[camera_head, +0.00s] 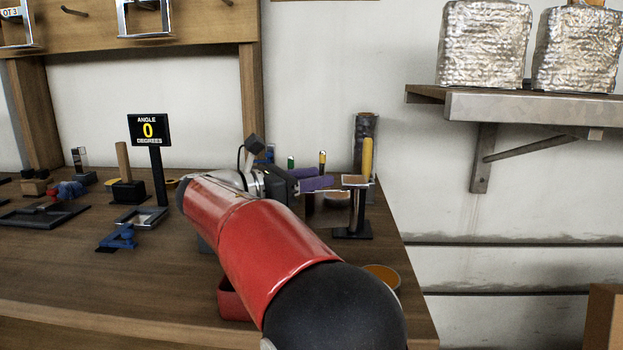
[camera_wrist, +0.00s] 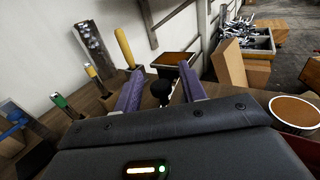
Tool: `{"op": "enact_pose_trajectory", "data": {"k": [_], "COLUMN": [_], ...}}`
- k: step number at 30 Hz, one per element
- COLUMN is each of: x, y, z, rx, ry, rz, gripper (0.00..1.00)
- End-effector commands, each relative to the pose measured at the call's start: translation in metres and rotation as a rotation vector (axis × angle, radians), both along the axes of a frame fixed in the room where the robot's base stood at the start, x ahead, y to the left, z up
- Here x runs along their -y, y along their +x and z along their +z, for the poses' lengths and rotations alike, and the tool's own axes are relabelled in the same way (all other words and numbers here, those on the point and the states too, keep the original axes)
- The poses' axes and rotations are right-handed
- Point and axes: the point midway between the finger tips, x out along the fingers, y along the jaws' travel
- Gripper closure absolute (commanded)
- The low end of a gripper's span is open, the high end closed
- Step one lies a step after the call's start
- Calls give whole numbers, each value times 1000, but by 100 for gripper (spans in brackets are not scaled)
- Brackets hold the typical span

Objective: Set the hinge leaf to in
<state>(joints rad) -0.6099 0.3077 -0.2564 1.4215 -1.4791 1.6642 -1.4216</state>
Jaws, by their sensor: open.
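My gripper (camera_head: 314,184) has purple fingers and is over the right part of the bench. In the wrist view its two fingers (camera_wrist: 160,78) stand apart with a gap between them. A stand with a flat brown top (camera_head: 355,181) on a black post is just right of the fingertips. A flat brown-topped piece also shows beyond the fingers in the wrist view (camera_wrist: 178,58). A dark rounded piece (camera_wrist: 161,88) shows low between the fingers; I cannot tell whether they touch it. I cannot clearly tell which part is the hinge leaf. My red arm hides part of the bench.
A sign (camera_head: 149,131) reads angle 0 degrees. A yellow-handled tool (camera_head: 367,155) stands behind the stand. A blue piece (camera_head: 120,237) and a black tray (camera_head: 40,215) lie at left. A shelf (camera_head: 520,107) with foil-wrapped blocks is at upper right. The front left of the bench is clear.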

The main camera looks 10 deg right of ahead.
Motion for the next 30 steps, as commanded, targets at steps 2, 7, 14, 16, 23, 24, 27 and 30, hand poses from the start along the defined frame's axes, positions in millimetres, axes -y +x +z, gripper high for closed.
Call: {"op": "enact_pose_trajectory", "data": {"k": [2,7,14,16,23,24,27,30], "x": [0,0,0,0,0,0,0,0], "y": [0,0,0,0,-1,-1,-2,-3], "z": [0,0,0,0,0,0,1,1], "rx": [0,0,0,0,0,0,0,-1], "ry": [0,0,0,0,1,1,2,2], "rz": [0,-1,-1,-1,21,32,73,134], "gripper": [60,82,100,100,100,100,100,100]}}
